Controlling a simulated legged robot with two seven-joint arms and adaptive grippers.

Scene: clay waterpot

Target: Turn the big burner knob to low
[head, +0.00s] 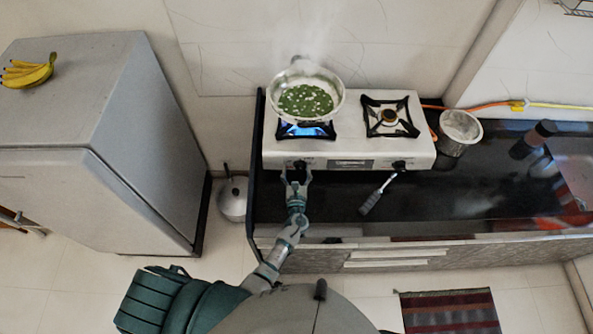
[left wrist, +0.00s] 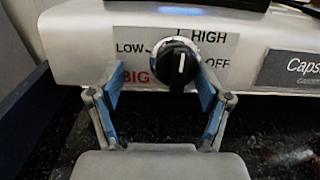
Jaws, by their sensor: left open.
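The big burner knob (left wrist: 173,65) is black with a white line that stands nearly upright. Its plate reads LOW at left, HIGH at upper right, OFF at right and BIG at lower left. In the head view the knob (head: 299,164) is at the left of the stove front (head: 345,155). My left gripper (left wrist: 160,84) is open, with one blue-padded finger on each side of the knob and visible gaps between. In the head view my left gripper (head: 296,178) is just in front of the knob and partly covers it. My right gripper is not in view.
A pan of green food (head: 306,99) steams over the lit blue flame (head: 305,130). The right burner (head: 389,117) is unlit; its knob (head: 399,165) is right of the display. A grey-handled tool (head: 371,202) lies on the black counter (head: 450,197). A metal pot (head: 459,133) stands right of the stove.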

